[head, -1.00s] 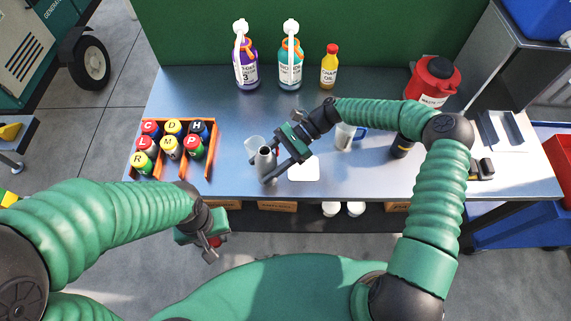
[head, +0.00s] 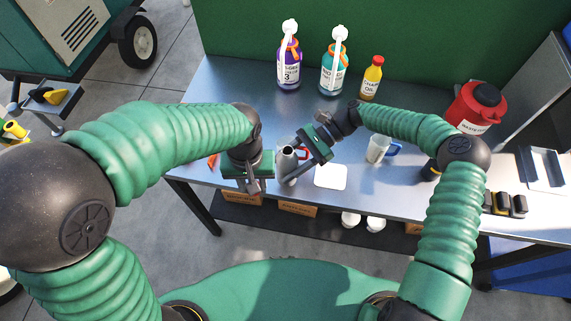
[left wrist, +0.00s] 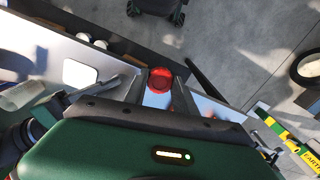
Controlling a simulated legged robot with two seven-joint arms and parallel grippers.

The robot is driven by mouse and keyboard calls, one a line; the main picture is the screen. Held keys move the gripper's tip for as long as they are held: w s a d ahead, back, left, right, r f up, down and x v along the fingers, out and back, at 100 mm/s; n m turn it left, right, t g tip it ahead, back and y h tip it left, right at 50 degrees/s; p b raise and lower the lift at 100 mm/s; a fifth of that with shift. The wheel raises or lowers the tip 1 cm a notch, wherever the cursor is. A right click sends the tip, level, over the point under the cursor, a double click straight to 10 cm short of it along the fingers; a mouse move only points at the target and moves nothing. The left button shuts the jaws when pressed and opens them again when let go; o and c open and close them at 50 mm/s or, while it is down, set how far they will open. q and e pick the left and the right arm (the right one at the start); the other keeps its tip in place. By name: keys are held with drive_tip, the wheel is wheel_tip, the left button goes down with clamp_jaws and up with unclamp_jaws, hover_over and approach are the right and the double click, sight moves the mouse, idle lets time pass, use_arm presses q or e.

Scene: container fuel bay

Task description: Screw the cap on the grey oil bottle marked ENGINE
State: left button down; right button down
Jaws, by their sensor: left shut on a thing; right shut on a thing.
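The grey bottle (head: 287,163) stands upright near the front of the bench, its open neck up. My right gripper (head: 300,170) is shut on it from the right. My left gripper (head: 253,186) is just left of the bottle, apart from it in the head view, and over the bench's front edge. In the left wrist view a round red cap (left wrist: 160,79) sits between the left gripper's fingers, which are shut on it. The left hand hides the cap in the head view. The bottle's ENGINE marking cannot be read.
A white square mat (head: 330,177) and a clear jug with a blue handle (head: 377,149) are right of the bottle. Purple (head: 289,72), teal (head: 333,74) and yellow (head: 371,80) bottles stand at the back. A red can (head: 474,108) is at the right. My left arm mostly hides the orange rack.

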use_arm(q)
wheel_tip(320, 180, up, 11)
drive_tip(key=m, duration=0.1)
hover_over(288, 155)
drive_tip(key=shift+w+r, duration=0.1)
drive_tip(key=shift+r, duration=0.25)
drive_tip(key=shift+f, duration=2.05)
drive_tip(key=shift+r, duration=0.1)
drive_tip(key=shift+f, duration=0.95)
